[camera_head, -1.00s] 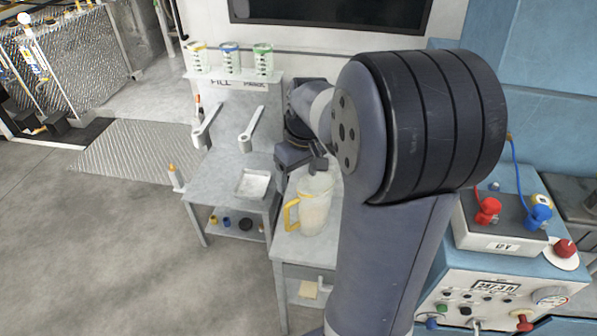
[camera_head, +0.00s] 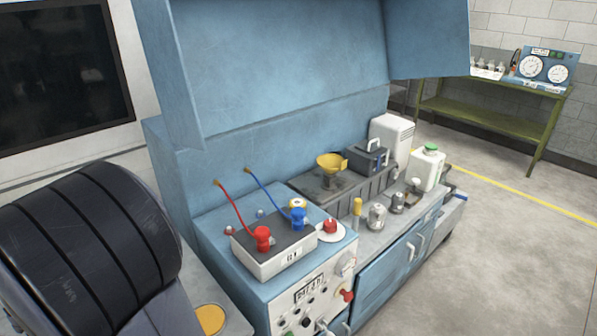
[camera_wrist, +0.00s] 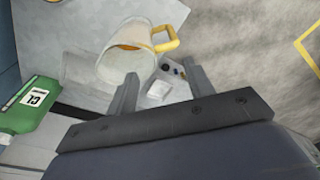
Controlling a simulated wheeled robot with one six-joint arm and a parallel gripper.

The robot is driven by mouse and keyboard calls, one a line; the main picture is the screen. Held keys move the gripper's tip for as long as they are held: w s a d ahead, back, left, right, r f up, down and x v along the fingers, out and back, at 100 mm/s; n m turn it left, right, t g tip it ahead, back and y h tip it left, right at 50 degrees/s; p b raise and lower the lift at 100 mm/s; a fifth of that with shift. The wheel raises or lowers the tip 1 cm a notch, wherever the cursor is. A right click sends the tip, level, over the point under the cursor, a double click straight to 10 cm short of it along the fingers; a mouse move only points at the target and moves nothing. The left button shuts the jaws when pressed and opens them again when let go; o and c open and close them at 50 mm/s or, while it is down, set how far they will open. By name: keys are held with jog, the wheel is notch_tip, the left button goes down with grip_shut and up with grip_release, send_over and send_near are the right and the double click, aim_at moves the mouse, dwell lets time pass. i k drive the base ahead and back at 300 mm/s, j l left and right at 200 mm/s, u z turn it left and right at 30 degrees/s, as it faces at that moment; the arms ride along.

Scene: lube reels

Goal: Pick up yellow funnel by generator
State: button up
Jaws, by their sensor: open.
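A yellow funnel (camera_head: 330,161) stands wide end up on the dark raised top of the blue bench in the head view. A dark box with a pale handle (camera_head: 369,158) sits just right of it; it may be the generator. My gripper (camera_wrist: 160,76) shows only in the wrist view. It is open and holds nothing. It points toward a clear pitcher with a yellow handle (camera_wrist: 128,48), away from the funnel, which the wrist view does not show.
A battery unit with red and blue clamps (camera_head: 274,252) stands on the bench's near end. Several small metal canisters and a white jug with a green cap (camera_head: 429,167) are right of the funnel. A green bottle (camera_wrist: 32,107) is left in the wrist view. Open floor lies at right.

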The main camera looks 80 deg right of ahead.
aim_at(330, 163)
jog(key=z, duration=2.8)
jog(key=i+l+z, duration=0.2)
jog(key=i+l, duration=0.5)
jog(key=i+l+z, duration=0.2)
jog(key=i+l, duration=0.45)
jog(key=i, duration=0.1)
